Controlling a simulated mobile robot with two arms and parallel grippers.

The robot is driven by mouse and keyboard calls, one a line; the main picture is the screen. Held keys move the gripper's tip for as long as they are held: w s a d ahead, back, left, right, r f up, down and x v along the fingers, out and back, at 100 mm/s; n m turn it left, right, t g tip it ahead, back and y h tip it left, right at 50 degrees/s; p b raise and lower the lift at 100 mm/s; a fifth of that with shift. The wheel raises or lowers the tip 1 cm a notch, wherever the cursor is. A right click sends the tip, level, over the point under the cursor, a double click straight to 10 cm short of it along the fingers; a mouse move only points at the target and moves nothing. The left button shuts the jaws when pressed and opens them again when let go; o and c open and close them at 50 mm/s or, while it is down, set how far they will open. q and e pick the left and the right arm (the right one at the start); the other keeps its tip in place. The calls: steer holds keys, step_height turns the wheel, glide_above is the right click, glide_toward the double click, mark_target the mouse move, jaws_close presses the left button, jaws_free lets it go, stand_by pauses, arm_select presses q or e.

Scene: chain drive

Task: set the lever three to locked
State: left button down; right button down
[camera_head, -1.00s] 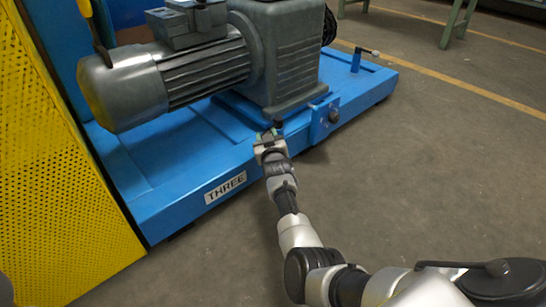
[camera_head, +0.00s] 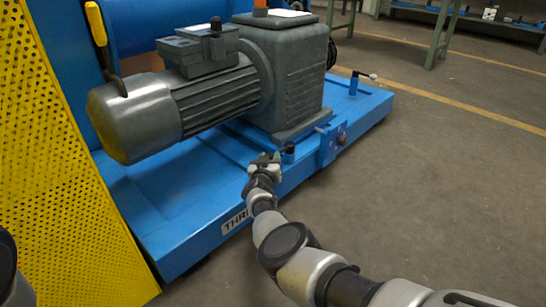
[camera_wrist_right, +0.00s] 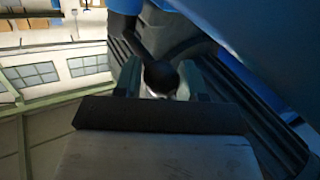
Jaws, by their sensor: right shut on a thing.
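The plate marked THREE (camera_head: 235,221) is on the front of the blue machine base, partly covered by my right arm. Just above the base's front edge stands a short dark upright post (camera_head: 289,148), apparently the pivot of lever three. My right gripper (camera_head: 263,161) is just left of it, its fingers closed. In the right wrist view a round black knob (camera_wrist_right: 160,77) sits between the two fingers, on a dark lever arm (camera_wrist_right: 124,27) that runs up and left. The head view is too small to show the knob clearly. My left gripper is not in view.
A grey motor and gearbox (camera_head: 285,75) stand on the base (camera_head: 165,225) behind the gripper. A blue bracket (camera_head: 332,142) is right of it, and another lever (camera_head: 355,80) is at the back right. A yellow perforated guard (camera_head: 60,190) stands left.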

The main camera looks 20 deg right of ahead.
steer(key=shift+w+r, duration=0.25)
steer(key=shift+r, duration=0.05)
steer(key=c, duration=0.9)
jaws_free()
steer(key=shift+a+f, duration=0.1)
steer(key=shift+o, duration=0.9)
steer(key=shift+w, duration=0.1)
steer(key=shift+f, duration=0.1)
